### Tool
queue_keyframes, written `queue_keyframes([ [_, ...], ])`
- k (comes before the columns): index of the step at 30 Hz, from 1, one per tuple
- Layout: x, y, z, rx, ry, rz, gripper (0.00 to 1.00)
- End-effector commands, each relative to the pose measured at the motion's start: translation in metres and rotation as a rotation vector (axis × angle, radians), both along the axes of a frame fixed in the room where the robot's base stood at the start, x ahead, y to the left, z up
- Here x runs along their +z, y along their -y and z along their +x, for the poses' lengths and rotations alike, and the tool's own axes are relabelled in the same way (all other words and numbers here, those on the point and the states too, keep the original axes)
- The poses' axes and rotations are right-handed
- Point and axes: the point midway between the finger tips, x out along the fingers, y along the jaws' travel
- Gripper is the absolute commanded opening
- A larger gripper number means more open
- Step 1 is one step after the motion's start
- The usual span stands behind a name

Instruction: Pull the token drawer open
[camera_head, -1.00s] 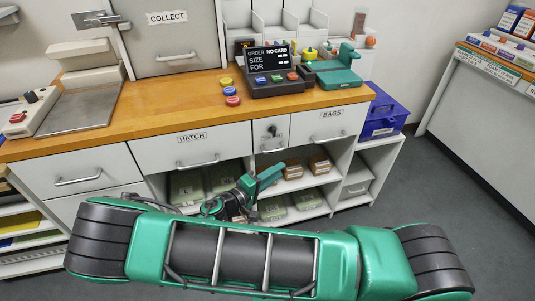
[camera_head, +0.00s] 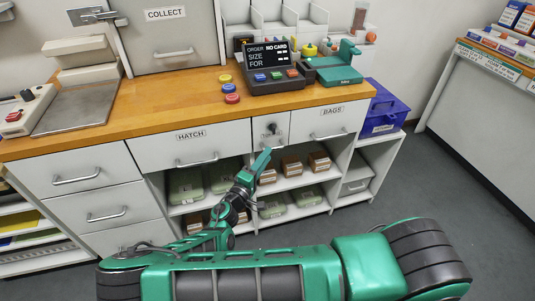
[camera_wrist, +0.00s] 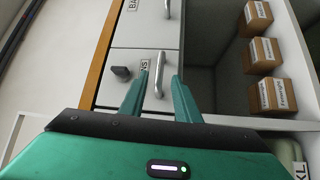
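The token drawer (camera_head: 261,127) is the small white front between the HATCH and BAGS drawers. A dark knob or key (camera_head: 271,128) sticks out of it. It looks closed. In the wrist view its label, partly hidden and ending in "NS", lies behind my left finger. The drawer's metal bar handle (camera_wrist: 158,76) shows between my two green fingers in the wrist view, and the knob (camera_wrist: 121,73) is left of them. My gripper (camera_head: 266,158) is open, in front of the drawer's lower part. I cannot tell how far the fingertips reach around the handle.
The HATCH drawer (camera_head: 222,143) and BAGS drawer (camera_head: 325,124) flank it, both closed. Below is an open shelf with brown boxes (camera_head: 291,165) and green packs. The wooden counter (camera_head: 180,109) above holds buttons and an order display (camera_head: 269,54).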

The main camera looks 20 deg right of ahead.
Motion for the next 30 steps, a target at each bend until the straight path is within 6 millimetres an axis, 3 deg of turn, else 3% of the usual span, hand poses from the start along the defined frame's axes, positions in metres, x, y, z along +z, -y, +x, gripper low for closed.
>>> queue_keyframes([
  [6, 0.003, 0.017, 0.016, -0.001, 0.001, -0.001, 0.29],
  [17, 0.004, 0.021, 0.020, 0.000, 0.000, 0.000, 0.29],
  [18, 0.004, 0.021, 0.020, -0.001, 0.000, 0.000, 0.27],
  [21, 0.003, 0.021, 0.020, -0.001, -0.001, 0.001, 0.03],
  [22, 0.003, 0.021, 0.020, -0.001, -0.001, 0.001, 0.00],
  [30, 0.003, 0.019, 0.017, 0.002, -0.002, 0.002, 0.00],
])
